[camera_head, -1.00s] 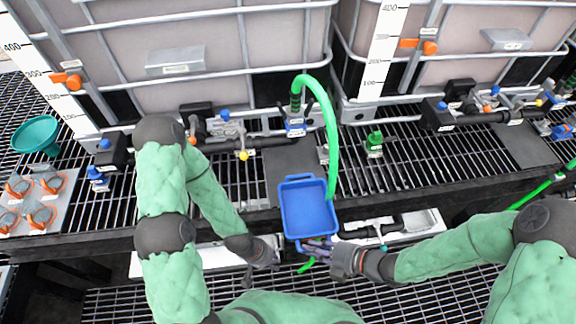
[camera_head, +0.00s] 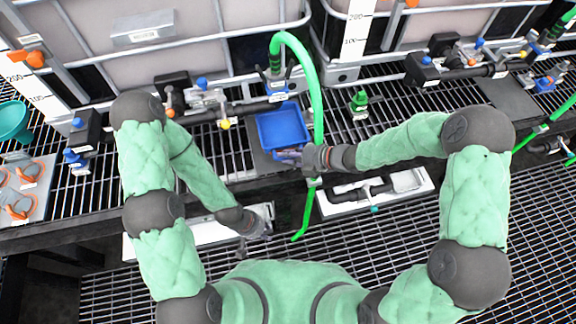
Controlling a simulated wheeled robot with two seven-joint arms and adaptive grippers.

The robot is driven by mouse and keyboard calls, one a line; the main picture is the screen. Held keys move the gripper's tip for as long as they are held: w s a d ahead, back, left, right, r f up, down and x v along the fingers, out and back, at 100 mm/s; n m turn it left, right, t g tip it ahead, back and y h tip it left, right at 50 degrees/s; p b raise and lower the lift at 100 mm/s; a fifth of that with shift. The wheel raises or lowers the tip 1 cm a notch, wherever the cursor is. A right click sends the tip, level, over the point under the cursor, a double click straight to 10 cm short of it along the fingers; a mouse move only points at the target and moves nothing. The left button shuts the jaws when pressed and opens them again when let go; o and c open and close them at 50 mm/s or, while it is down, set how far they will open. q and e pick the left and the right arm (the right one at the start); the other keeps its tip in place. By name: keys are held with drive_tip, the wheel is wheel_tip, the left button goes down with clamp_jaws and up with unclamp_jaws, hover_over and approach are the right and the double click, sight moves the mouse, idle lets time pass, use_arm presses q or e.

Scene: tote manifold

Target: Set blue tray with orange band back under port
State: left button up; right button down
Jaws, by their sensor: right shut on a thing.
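The blue tray (camera_head: 283,127) is on or just above the dark plate (camera_head: 258,164) on the grating, below the blue-fitted port (camera_head: 277,88) and left of the green hose. Whether it rests on the plate I cannot tell. No orange band can be made out on it. My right gripper (camera_head: 300,157) is shut on the tray's near edge; its fingers are partly hidden. My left gripper (camera_head: 245,247) is low at the front, apart from the tray, near a white panel; its fingers are too small to read.
The green hose (camera_head: 316,85) arches over and hangs down just right of the tray. A green fitting (camera_head: 358,103) stands on the grating to the right. Valves and pipes (camera_head: 205,103) line the tank fronts. A teal funnel (camera_head: 12,122) is at the far left.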

sight(288, 171)
wheel_tip(288, 171, down, 6)
drive_tip(key=shift+s+b, duration=0.15)
drive_tip(key=shift+b, duration=1.05)
drive_tip(key=shift+w+f, duration=0.15)
drive_tip(key=shift+w, duration=0.05)
drive_tip(key=c, duration=1.4)
unclamp_jaws()
drive_tip(key=p+v, duration=0.3)
drive_tip(key=v, duration=0.9)
drive_tip(key=shift+p, duration=0.35)
drive_tip(key=shift+d, duration=0.1)
